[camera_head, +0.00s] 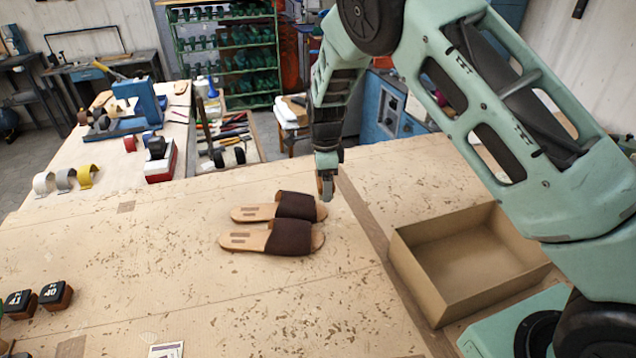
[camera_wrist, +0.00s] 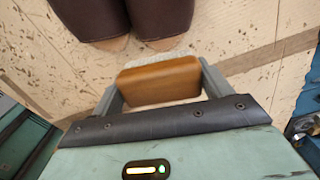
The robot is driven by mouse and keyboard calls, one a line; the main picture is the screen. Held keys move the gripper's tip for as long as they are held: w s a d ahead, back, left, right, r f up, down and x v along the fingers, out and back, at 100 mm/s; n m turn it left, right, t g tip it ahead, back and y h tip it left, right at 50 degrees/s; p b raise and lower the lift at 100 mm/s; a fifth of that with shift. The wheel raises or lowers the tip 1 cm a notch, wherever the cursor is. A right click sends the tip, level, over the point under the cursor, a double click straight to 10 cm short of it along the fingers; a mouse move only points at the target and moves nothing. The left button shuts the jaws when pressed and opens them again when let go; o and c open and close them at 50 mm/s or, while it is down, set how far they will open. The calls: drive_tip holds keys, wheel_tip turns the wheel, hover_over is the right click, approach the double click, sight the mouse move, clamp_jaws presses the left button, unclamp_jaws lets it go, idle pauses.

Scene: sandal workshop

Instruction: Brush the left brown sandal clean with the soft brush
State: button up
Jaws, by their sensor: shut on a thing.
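Two brown sandals lie side by side on the table, tan soles down and dark brown straps toward the right: the farther sandal (camera_head: 297,205) and the nearer sandal (camera_head: 290,237). Both dark straps also show at the top of the wrist view, one at left (camera_wrist: 90,18) and one at right (camera_wrist: 160,18). I cannot tell which is the left one. My gripper (camera_head: 326,178) is shut on the soft brush (camera_wrist: 158,80), which has an orange-brown wooden back and a pale edge of bristles. The brush is beyond the toe ends, apart from both sandals in the wrist view.
An open cardboard box (camera_head: 425,282) stands to the right on the table. Dark stamp blocks (camera_head: 56,294) lie at the left edge. The tabletop around the sandals is clear.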

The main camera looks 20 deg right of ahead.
sight(327, 214)
drive_tip(key=shift+s+d+f+b, duration=0.1)
drive_tip(key=shift+d+f+b, duration=0.15)
drive_tip(key=shift+f, duration=0.25)
drive_tip(key=shift+d+f+b, duration=0.15)
drive_tip(key=shift+f+b, duration=0.15)
drive_tip(key=shift+f, duration=0.15)
drive_tip(key=shift+f+b, duration=2.15)
drive_tip(key=shift+f, duration=0.6)
drive_tip(key=shift+f, duration=0.5)
drive_tip(key=shift+r, duration=0.1)
drive_tip(key=shift+w+d, duration=0.25)
drive_tip(key=shift+w, duration=1)
drive_tip(key=shift+s+a, duration=0.15)
drive_tip(key=shift+s, duration=0.55)
drive_tip(key=shift+s+a, duration=0.1)
drive_tip(key=shift+s, duration=0.55)
